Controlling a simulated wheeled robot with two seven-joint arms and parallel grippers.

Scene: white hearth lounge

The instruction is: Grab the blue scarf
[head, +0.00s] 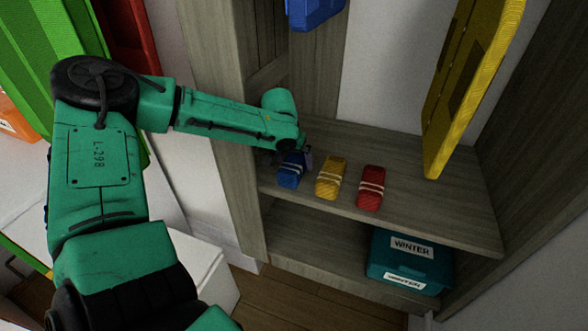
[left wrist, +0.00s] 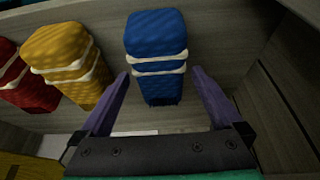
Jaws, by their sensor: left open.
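The blue scarf (head: 291,172) is a rolled bundle tied with pale bands on the wooden shelf, leftmost of three in the head view. It also shows in the left wrist view (left wrist: 156,38), upper middle. My left gripper (head: 290,157) is at the scarf's back end in the head view and partly hides it. In the left wrist view its purple fingers (left wrist: 160,78) are spread wide, with the near end of the scarf between them and nothing gripped. Contact with the fingers cannot be told. My right gripper is not in view.
A yellow scarf (head: 331,178) and a red scarf (head: 370,188) lie to the right on the same shelf (head: 430,210). A teal bin (head: 408,263) labelled WINTER stands on the shelf below. A yellow garment (head: 470,85) and a blue one (head: 314,10) hang above. The cabinet's side panel is close at left.

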